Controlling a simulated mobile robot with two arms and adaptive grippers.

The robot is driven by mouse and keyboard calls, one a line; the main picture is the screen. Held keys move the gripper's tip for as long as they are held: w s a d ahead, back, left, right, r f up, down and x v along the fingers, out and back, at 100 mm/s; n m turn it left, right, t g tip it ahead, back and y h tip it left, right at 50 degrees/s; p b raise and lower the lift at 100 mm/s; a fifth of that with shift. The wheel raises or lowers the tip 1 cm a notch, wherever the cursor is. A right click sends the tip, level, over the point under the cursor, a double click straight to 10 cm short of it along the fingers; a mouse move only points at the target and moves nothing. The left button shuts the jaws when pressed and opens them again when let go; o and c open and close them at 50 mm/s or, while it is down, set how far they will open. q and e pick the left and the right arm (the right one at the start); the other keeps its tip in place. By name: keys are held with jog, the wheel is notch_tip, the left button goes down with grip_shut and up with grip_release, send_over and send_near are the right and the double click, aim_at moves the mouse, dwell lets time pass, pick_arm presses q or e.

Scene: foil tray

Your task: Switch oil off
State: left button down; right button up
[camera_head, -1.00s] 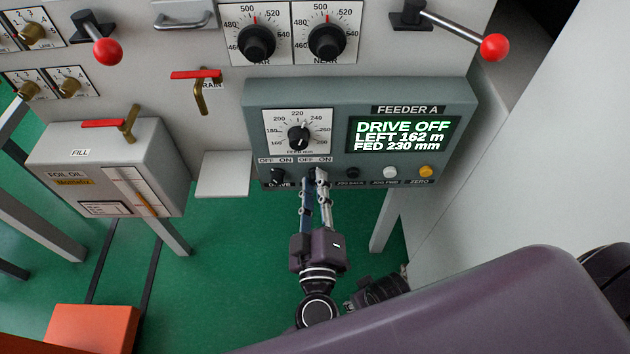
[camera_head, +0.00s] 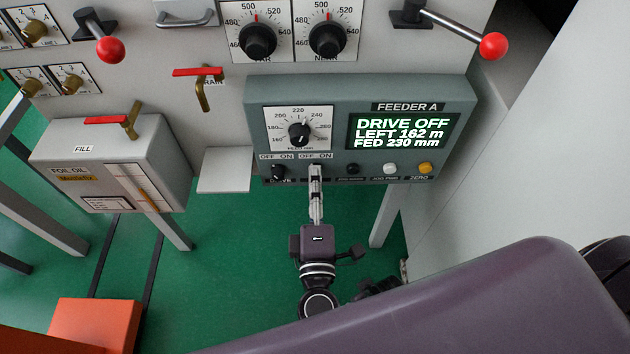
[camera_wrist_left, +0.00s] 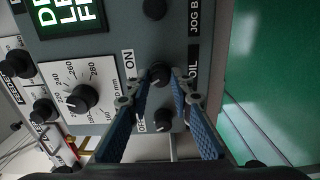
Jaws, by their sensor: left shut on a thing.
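The feeder panel (camera_head: 360,88) stands in the middle of the head view; its screen (camera_head: 403,133) reads DRIVE OFF, LEFT 162 m, FED 230 mm. The oil switch is a small black knob (camera_wrist_left: 159,74) under an OFF/ON label, between the drive knob (camera_head: 278,172) and the black jog back button (camera_head: 352,169). My left gripper (camera_head: 316,172) is at the oil knob and hides most of it in the head view. In the left wrist view the blue fingers (camera_wrist_left: 158,95) are shut on the knob, one each side. The knob's pointer direction cannot be told. My right gripper is not in view.
A feed dial (camera_head: 299,134) sits above the switches. The white jog forward button (camera_head: 390,168) and yellow zero button (camera_head: 425,168) are to the right. A grey foil oil box (camera_head: 150,150) with a red fill lever (camera_head: 105,120) stands left. A small shelf (camera_head: 224,170) juts out nearby.

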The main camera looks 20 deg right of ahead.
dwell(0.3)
pick_arm(q)
jog(key=shift+f, duration=0.1)
jog(key=c, duration=1.7)
grip_release()
jog(key=v, duration=1.2)
